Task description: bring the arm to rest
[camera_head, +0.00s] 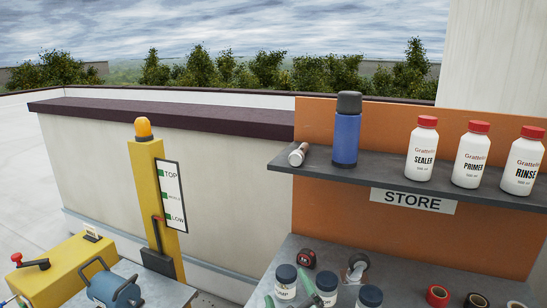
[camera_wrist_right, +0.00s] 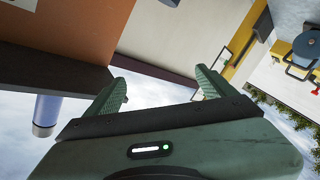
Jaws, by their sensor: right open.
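My right gripper (camera_head: 291,291) shows only by its green fingertips at the bottom edge of the head view, in front of the bench with jars. In the right wrist view my right gripper (camera_wrist_right: 162,84) is open, with its two green fingers spread wide and nothing between them. That view is turned upside down and looks past the fingers at the pale wall and the sky. The rest of the right arm is hidden below the head view. My left gripper is in neither view.
A dark shelf (camera_head: 389,175) marked STORE holds a blue flask (camera_head: 346,137), a white roll and the sealer (camera_head: 421,149), primer (camera_head: 472,155) and rinse (camera_head: 522,161) bottles. A yellow post (camera_head: 150,190) rises at left.

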